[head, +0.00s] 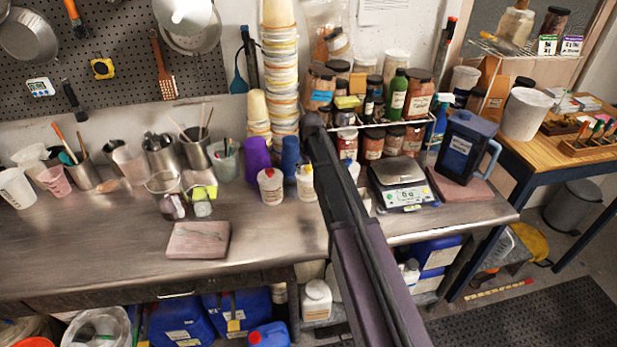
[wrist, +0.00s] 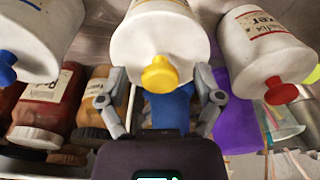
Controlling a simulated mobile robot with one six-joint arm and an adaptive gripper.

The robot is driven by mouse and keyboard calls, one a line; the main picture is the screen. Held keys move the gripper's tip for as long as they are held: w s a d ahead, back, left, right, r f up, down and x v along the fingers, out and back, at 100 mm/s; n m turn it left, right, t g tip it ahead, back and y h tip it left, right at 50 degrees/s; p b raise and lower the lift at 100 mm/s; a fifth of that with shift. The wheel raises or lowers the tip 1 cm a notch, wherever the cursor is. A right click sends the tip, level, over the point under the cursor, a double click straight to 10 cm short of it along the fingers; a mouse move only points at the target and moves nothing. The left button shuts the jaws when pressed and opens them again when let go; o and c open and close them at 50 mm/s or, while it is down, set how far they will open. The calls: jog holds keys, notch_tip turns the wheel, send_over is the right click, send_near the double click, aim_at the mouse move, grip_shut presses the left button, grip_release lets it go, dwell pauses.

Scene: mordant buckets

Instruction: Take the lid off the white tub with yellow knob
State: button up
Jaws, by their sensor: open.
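The white tub with the yellow knob (wrist: 155,38) is at the top centre of the wrist view, its yellow knob (wrist: 160,75) facing the camera. In the head view this tub (head: 304,186) stands on the steel bench, partly hidden by my arm. My gripper (wrist: 161,80) is open, with one finger on each side of the knob and nothing held. I cannot tell whether the fingers touch the tub. The lid's edge is hard to make out. In the head view my arm hides the gripper's fingers.
A white tub with a red knob (head: 271,187) stands close on the left in the head view. A white tub with a blue knob (wrist: 30,42) is on the other side in the wrist view. Purple (head: 257,154) and blue (head: 290,154) cups stand behind.

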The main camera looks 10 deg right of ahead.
dwell(0.6)
jog(key=c, duration=1)
